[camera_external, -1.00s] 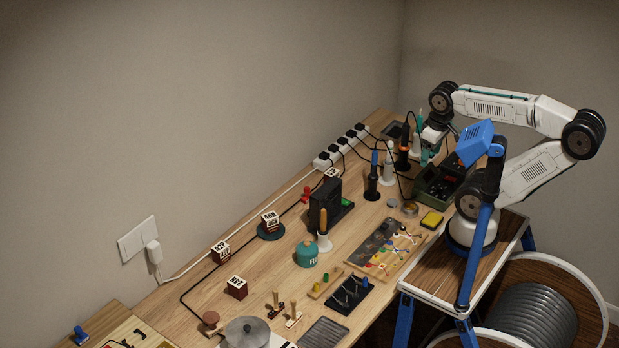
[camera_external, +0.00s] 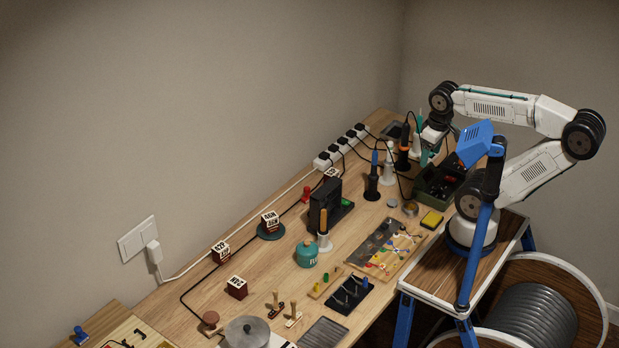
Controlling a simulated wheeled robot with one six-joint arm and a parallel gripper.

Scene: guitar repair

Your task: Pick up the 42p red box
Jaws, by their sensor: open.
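Several small dark red boxes with white printed tops stand on the wooden workbench (camera_external: 372,228). One red box (camera_external: 237,287) is at the front left and another red box (camera_external: 221,252) is behind it near the cable. A third red box (camera_external: 270,221) sits on a round dark stand, and a further red box (camera_external: 331,174) is by the power strip. The labels are too small to tell surely which reads 42p. My gripper (camera_external: 428,158) is open at the far right end of the bench, above the tools and far from the front boxes. Its fingers are small and partly hard to make out.
A black upright device (camera_external: 325,206), a teal jar (camera_external: 307,254) and soldering irons in stands (camera_external: 372,181) rise from the middle and back. A green bin (camera_external: 436,190) stands near my arm. Cables run along the wall side from the power strip (camera_external: 341,148).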

